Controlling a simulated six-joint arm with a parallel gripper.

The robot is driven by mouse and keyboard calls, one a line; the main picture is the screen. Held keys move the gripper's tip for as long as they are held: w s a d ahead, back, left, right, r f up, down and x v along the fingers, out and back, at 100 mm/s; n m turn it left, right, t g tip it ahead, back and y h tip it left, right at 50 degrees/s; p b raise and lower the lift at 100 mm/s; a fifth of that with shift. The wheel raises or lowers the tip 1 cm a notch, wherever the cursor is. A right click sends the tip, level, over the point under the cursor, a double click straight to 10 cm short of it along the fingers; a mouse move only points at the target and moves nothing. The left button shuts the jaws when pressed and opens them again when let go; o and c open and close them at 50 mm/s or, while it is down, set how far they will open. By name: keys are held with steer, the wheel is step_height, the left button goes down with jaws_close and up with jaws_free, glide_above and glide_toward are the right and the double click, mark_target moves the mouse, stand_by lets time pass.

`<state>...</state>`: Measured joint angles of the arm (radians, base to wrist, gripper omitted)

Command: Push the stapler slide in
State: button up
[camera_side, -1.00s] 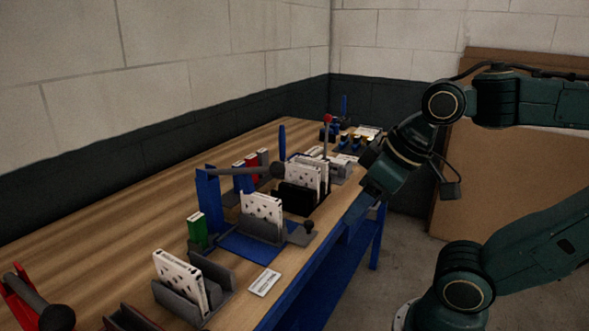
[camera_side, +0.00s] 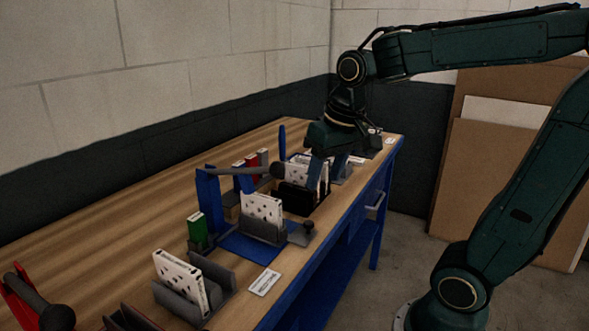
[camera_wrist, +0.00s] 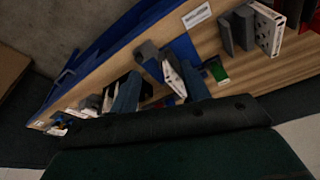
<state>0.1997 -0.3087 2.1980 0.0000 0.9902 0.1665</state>
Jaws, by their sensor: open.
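The blue stapler (camera_side: 208,202) stands on the bench with its dark-handled lever (camera_side: 240,171) reaching to the right. In front of it, the grey slide (camera_side: 262,231) holds a spotted white filter (camera_side: 262,207) upright over a blue base plate. A dark knob (camera_side: 309,226) sits at the slide's front end, toward the bench edge. My gripper (camera_side: 318,177) points down beyond the stapler, above the black holder, apart from the knob. In the wrist view my gripper (camera_wrist: 160,88) is open, with two blue fingers apart; the slide's filter (camera_wrist: 174,74) shows near them.
A grey holder (camera_side: 216,269) with another spotted filter stands nearer the camera, beside a white card (camera_side: 263,283). A black holder (camera_side: 295,200) is under my gripper. Bare wood lies along the wall.

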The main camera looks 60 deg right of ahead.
mark_target(309, 222)
steer(key=w+d+f+m+g, duration=0.3)
steer(key=w+d+f, duration=0.3)
steer(key=d, duration=0.5)
steer(key=w+m, duration=0.1)
steer(key=w, duration=0.1)
steer(key=shift+w+m+y, duration=0.3)
steer(key=shift+w+m, duration=0.05)
steer(key=shift+m, duration=0.05)
steer(key=shift+f, duration=0.1)
step_height(309, 222, down, 14)
steer(key=shift+a+r, duration=0.1)
steer(key=shift+r, duration=0.15)
jaws_close()
